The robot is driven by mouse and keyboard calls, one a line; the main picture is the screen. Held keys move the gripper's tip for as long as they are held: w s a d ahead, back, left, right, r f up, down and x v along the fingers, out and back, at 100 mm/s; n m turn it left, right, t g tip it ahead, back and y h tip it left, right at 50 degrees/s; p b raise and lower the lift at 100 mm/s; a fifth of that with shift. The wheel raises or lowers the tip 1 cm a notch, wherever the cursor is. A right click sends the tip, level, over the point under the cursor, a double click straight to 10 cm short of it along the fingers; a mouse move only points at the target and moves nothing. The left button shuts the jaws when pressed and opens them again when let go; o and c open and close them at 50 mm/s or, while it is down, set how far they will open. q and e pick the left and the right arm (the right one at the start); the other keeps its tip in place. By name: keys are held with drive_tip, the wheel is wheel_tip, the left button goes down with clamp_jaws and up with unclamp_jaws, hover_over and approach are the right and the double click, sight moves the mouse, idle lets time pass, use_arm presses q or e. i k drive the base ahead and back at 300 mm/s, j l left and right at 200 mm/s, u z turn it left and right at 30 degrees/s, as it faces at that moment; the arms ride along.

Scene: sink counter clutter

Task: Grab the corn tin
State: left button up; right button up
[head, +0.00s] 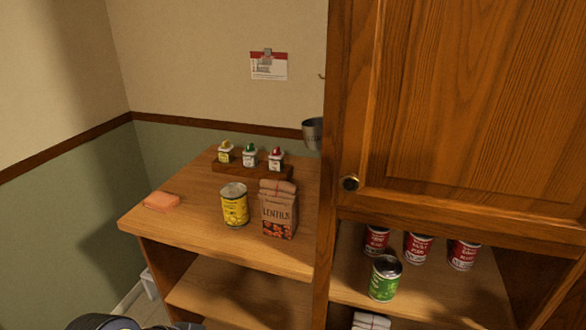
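A yellow tin (235,206) with a bare metal top stands upright on the wooden counter (185,232); its yellow label fits corn, but the print is too small to read. A brown paper bag marked lentils (278,211) stands close to its right. Neither gripper is in view. A dark rounded part, probably of my arm, shows at the bottom left edge, well below and left of the tin. Nothing holds the tin.
An orange sponge (162,202) lies left of the tin. Behind it, a wooden rack (229,168) carries three small bottles. The tall cabinet (350,130) bounds the right. A green tin (385,279) and three red tins (418,248) stand on its shelf.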

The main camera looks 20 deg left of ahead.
sight(233, 195)
drive_tip(key=i+j+u, duration=0.25)
drive_tip(key=j, duration=0.2)
drive_tip(key=i+j+u, duration=0.1)
drive_tip(key=j+u, duration=0.15)
drive_tip(key=j, duration=0.15)
drive_tip(key=i+j+u, duration=0.25)
drive_tip(key=j, duration=0.1)
